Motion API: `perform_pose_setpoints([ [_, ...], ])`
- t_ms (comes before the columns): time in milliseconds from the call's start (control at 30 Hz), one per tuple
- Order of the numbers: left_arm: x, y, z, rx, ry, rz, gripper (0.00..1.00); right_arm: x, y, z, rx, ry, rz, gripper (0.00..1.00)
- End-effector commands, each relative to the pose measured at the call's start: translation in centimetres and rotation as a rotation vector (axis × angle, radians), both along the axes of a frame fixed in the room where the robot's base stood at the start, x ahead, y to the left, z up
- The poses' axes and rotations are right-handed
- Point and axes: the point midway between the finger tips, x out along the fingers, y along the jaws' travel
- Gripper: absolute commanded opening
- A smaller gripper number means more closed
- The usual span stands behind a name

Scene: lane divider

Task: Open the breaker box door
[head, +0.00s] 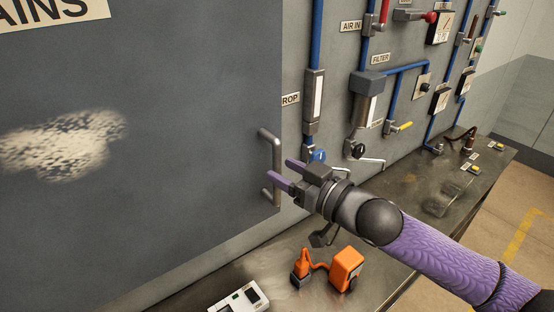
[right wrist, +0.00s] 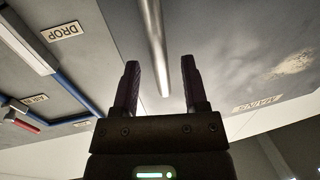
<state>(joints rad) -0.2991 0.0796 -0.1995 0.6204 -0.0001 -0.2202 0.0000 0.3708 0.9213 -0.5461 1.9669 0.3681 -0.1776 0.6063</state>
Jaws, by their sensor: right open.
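The breaker box door (head: 180,80) is a large grey panel filling the left of the head view, with a worn pale patch and a label ending in "AINS". It looks closed. Its upright metal bar handle (head: 276,165) is near the door's right edge. My right gripper (head: 286,172) is open and empty, with its purple fingers pointing at the handle from the right. In the right wrist view the handle (right wrist: 155,45) shows between the two fingers (right wrist: 160,66); I cannot tell whether it is within their reach. My left gripper is not in view.
Blue pipes, a filter (head: 368,100) and valves line the wall right of the door. A dark bench (head: 400,262) runs below, holding an orange device (head: 346,268) and a white meter (head: 240,298). My right forearm passes above the bench.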

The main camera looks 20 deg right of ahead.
Motion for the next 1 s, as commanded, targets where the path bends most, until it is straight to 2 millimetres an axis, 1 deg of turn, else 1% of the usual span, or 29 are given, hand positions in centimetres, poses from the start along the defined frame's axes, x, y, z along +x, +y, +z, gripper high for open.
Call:
perform_pose_setpoints([
  [33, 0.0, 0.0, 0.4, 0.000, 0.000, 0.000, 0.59, 0.7, 0.4, 0.3, 0.002, -0.001, -0.001, 0.57],
  [100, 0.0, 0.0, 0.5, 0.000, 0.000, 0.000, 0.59, 1.4, 0.8, 0.2, 0.002, -0.001, -0.002, 0.57],
  [200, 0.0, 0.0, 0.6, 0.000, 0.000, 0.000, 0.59, 2.0, 1.2, 0.1, -0.001, -0.001, -0.001, 0.57],
  [467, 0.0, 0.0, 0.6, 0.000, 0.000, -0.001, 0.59, 2.1, 1.3, -0.1, -0.002, 0.000, -0.001, 0.57],
  [500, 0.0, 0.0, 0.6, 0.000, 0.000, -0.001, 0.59, 2.1, 1.3, -0.1, -0.002, 0.000, -0.001, 0.52],
  [567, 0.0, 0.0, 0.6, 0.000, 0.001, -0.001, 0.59, 2.1, 1.3, -0.1, -0.002, 0.000, -0.001, 0.40],
  [600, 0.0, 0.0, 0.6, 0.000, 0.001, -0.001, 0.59, 2.1, 1.3, -0.1, -0.002, 0.000, -0.001, 0.31],
  [667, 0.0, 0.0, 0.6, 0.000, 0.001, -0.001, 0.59, 2.1, 1.3, -0.1, -0.002, 0.000, -0.001, 0.19],
  [700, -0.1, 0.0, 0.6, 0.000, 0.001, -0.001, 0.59, 2.1, 1.3, -0.1, -0.002, 0.000, -0.001, 0.10],
  [733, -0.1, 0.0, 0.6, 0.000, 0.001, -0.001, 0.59, 2.1, 1.3, -0.1, -0.002, 0.000, -0.001, 0.04],
  [767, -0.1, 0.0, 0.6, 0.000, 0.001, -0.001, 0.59, 2.1, 1.3, -0.1, -0.002, 0.000, -0.001, 0.00],
  [1000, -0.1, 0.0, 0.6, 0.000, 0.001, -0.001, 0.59, 2.1, 1.3, -0.1, -0.002, 0.000, -0.001, 0.00],
])
